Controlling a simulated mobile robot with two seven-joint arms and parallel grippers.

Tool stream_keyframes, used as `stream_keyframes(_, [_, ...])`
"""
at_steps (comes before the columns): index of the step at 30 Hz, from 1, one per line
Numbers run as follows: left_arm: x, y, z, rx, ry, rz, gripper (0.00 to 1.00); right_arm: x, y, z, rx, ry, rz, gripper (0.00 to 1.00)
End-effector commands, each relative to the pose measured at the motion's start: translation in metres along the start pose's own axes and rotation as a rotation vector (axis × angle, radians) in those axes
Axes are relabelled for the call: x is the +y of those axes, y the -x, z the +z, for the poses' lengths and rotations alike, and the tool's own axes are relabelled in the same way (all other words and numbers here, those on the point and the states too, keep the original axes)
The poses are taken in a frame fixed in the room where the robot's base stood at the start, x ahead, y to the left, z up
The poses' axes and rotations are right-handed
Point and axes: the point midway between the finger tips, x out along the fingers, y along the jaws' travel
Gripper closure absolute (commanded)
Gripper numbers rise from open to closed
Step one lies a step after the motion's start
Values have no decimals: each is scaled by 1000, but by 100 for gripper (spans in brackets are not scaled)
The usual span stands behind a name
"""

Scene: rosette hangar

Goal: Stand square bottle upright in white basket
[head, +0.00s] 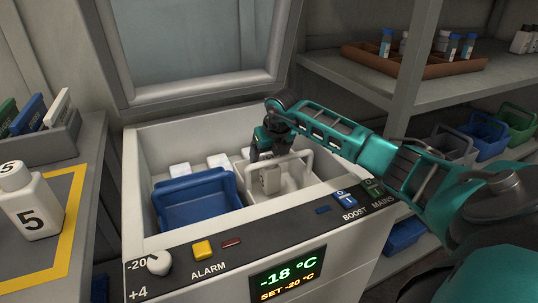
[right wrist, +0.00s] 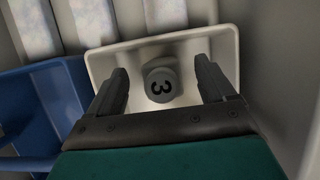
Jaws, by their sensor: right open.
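The white basket (head: 301,163) sits inside the open freezer, right of a blue basket. A pale bottle (head: 271,181) stands in it; the right wrist view shows its round grey cap marked 3 (right wrist: 160,84) from above, so it looks upright. The bottle's body shape is mostly hidden. My right gripper (head: 268,155) reaches down over the white basket. In the right wrist view its open fingers (right wrist: 162,88) lie on either side of the cap, with a gap on both sides. The basket's wall also shows there (right wrist: 112,62). My left gripper is out of view.
The blue basket (head: 198,203) fills the freezer's left part, with white packs (head: 217,160) behind. The freezer lid (head: 190,92) stands raised. A white bottle marked 5 (head: 32,205) stands on the left table. Shelves with a brown tray (head: 412,68) are at right.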

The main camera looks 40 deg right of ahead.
Motion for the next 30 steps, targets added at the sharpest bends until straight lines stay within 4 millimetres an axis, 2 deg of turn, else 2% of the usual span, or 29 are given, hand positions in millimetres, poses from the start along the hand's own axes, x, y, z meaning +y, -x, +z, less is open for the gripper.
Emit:
stream_keyframes(5, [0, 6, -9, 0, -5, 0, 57, 0, 26, 6, -4, 2, 0, 17])
stream_keyframes(12, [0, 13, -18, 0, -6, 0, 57, 0, 81, 6, -4, 2, -1, 17])
stream_keyframes(18, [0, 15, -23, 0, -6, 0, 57, 0, 115, 5, -2, 1, -1, 17])
stream_keyframes(24, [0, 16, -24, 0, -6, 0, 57, 0, 129, 4, -1, 0, -1, 17])
stream_keyframes(30, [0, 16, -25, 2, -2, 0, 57, 0, 130, 4, 0, 0, 0, 17])
